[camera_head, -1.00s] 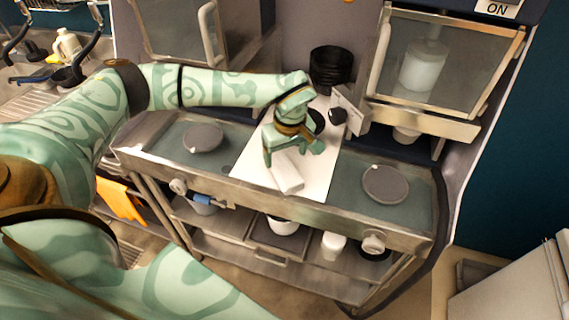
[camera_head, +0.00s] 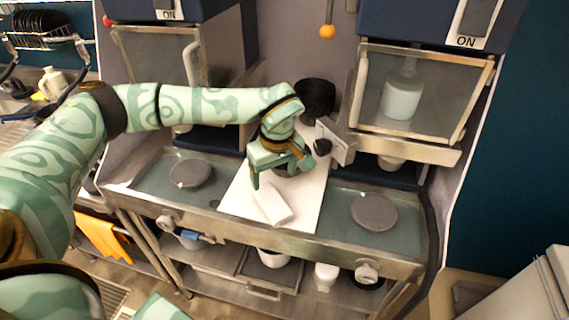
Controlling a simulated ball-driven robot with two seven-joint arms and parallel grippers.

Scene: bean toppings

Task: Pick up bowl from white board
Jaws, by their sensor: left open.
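The white board (camera_head: 306,205) lies on the middle of the steel counter. My left gripper (camera_head: 279,170) is over the board, open, with its fingers pointing down. A dark, round shape that looks like the bowl (camera_head: 287,173) shows between and behind the fingers, mostly hidden by them. I cannot tell whether the fingers touch it. My right gripper is not in view.
A white block-like item (camera_head: 271,203) lies on the board in front of the gripper. A stack of black bowls (camera_head: 315,97) stands behind. A dispenser with a dark knob (camera_head: 322,147) is close on the right. Round grey lids (camera_head: 374,212) sit on either side.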

